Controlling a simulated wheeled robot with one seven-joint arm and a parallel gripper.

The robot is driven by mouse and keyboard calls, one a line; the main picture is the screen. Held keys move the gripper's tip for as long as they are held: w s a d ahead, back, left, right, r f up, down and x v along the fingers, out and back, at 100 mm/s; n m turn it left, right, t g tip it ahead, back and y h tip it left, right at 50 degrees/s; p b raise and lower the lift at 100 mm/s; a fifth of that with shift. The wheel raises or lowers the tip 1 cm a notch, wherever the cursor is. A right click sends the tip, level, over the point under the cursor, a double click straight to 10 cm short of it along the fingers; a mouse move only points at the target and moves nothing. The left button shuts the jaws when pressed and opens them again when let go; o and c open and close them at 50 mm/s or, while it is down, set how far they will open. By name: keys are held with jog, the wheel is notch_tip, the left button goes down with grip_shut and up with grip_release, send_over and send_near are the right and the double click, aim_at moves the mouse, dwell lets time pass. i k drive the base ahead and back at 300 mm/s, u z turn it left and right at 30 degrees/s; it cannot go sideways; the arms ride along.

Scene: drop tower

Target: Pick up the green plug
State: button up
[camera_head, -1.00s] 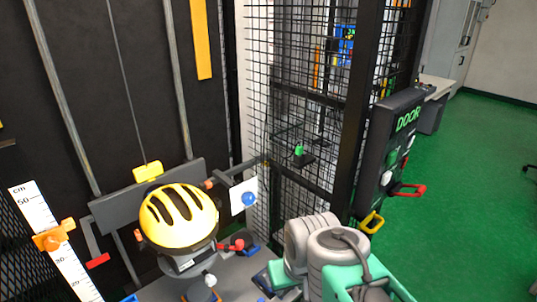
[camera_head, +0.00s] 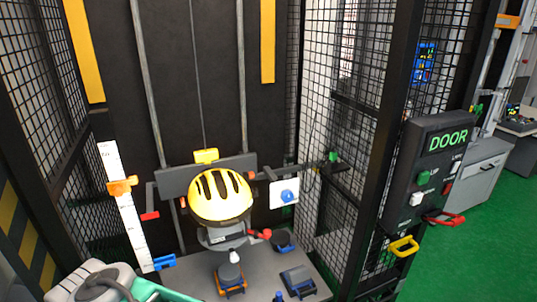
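A small green piece (camera_head: 333,157), perhaps the green plug, sits on a dark bracket at the mesh side wall of the tower, right of the yellow helmet. It is too small to make out its shape. Another green piece (camera_head: 423,177), which looks like a button, is on the DOOR panel (camera_head: 449,138) at right. My arm shows only as grey and mint links at the lower left, far from both green pieces. My gripper's fingers are not in view.
A yellow helmet (camera_head: 221,196) sits on a head form in the tower, in front of a grey crossbar. Red (camera_head: 446,219) and yellow (camera_head: 403,247) handles stick out below the panel. A dark post (camera_head: 389,130) stands between bracket and panel. Green floor (camera_head: 480,240) at right is clear.

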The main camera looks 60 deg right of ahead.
aim_at(333, 157)
jog(key=u, duration=0.2)
jog(key=k, duration=1.4)
jog(key=z, duration=1.7)
jog(key=i, duration=0.6)
jog(key=u, duration=0.05)
